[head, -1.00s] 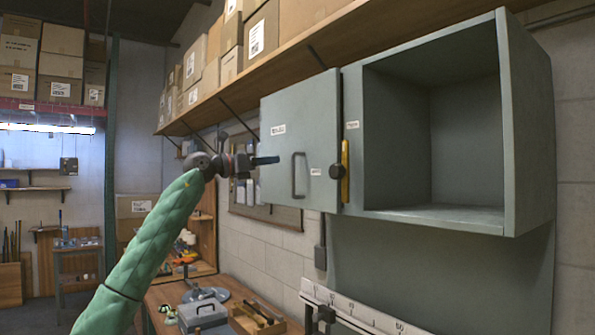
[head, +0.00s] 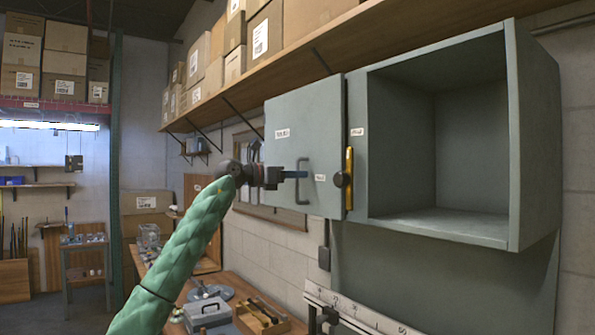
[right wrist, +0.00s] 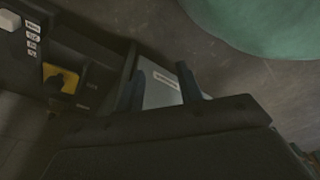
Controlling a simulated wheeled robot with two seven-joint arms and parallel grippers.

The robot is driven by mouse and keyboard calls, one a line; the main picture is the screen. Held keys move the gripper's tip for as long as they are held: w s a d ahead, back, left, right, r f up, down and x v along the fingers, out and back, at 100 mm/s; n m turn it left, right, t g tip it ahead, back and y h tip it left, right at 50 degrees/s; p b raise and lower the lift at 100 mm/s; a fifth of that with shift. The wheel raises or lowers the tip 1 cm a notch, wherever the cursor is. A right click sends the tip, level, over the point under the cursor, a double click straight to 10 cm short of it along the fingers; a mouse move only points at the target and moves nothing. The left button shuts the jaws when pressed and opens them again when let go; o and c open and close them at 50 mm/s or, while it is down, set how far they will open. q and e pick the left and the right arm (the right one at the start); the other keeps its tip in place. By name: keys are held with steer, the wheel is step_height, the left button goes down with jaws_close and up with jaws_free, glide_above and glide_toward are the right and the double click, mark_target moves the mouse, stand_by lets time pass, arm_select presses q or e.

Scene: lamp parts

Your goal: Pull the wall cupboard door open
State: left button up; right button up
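The grey-green wall cupboard (head: 533,140) hangs at the right, with an open, empty compartment on its right side. A dark upright bar handle (head: 302,195) stands on the door. My left gripper (head: 297,174) is in front of the door, its bluish fingertips level with the handle's upper half and overlapping it in the head view. I cannot tell whether they touch it or how far apart they are. My right gripper (right wrist: 163,90) shows its two fingers apart in the right wrist view.
A wooden shelf (head: 290,85) with cartons runs above. A grey toolbox (head: 206,312) and wooden tray (head: 262,318) stand on the bench below.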

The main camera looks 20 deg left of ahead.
arm_select(q)
steer(key=shift+w+d, duration=0.25)
steer(key=shift+d, duration=0.05)
arm_select(e)
steer(key=shift+s+d+f, duration=0.1)
steer(key=shift+s+f, duration=0.05)
steer(key=shift+s, duration=0.3)
arm_select(q)
jaws_close()
arm_select(e)
steer(key=shift+d, duration=0.1)
arm_select(q)
steer(key=shift+s, duration=0.1)
